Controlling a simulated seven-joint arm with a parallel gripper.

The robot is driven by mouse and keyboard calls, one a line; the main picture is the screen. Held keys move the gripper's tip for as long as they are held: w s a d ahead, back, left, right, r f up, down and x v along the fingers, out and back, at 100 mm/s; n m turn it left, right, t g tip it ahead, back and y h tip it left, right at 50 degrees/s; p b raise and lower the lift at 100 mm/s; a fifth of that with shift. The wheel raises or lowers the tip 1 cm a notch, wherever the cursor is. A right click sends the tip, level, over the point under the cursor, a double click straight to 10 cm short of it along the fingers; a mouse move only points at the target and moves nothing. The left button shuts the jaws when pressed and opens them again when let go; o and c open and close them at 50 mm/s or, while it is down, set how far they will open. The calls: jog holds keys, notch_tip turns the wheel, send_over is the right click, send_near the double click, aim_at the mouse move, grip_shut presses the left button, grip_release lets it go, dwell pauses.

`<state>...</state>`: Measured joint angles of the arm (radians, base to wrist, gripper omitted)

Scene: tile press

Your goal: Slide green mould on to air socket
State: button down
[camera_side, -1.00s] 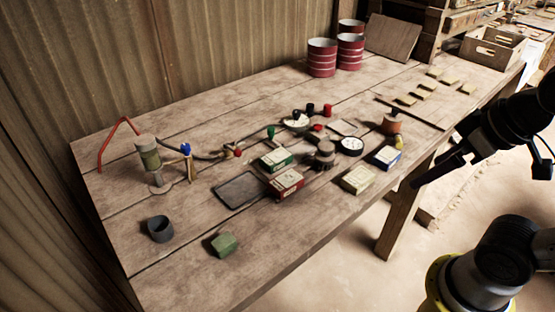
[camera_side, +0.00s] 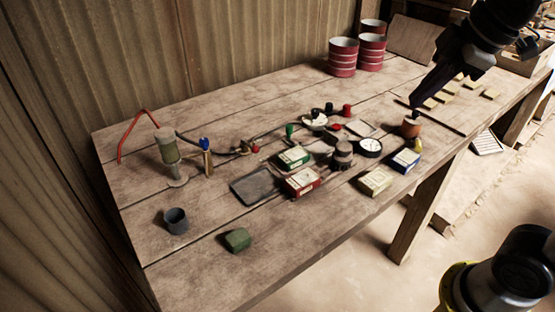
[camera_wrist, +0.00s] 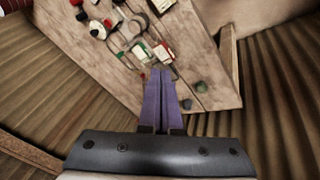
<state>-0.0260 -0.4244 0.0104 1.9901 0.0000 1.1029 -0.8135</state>
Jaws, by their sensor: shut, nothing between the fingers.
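A green rounded block (camera_side: 237,239), which looks like the green mould, lies on the bench near its front left edge. It also shows as a small green lump in the wrist view (camera_wrist: 201,87). A small green fitting (camera_side: 290,130) stands upright near the hose at mid-bench; I cannot tell which part is the air socket. My gripper (camera_side: 416,108) is shut and empty, pointing down close above a copper-brown cylinder (camera_side: 411,128), far right of the green block. In the wrist view its two fingers (camera_wrist: 161,75) lie together and hide part of the bench.
A grey cup (camera_side: 176,221) stands behind and left of the green block. Red tins (camera_side: 343,57) stand at the back. The front left bench is mostly clear.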

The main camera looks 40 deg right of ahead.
jog(key=w+a+n+g, duration=0.15)
jog(key=w+n, duration=0.25)
jog(key=w, duration=0.7)
jog(key=n+g, duration=0.2)
jog(key=n, duration=0.2)
send_over(295, 157)
jog(key=a, duration=0.4)
notch_tip(295, 157, down, 12)
jog(key=shift+g, duration=0.85)
jog(key=f, duration=0.6)
jog(key=w+f, duration=0.1)
jog(key=f, duration=0.5)
jog(key=a+f, duration=0.1)
jog(key=f, duration=0.5)
jog(key=shift+w+a, duration=0.1)
jog(key=shift+w, duration=0.05)
jog(key=d, duration=1)
jog(key=shift+d, duration=0.4)
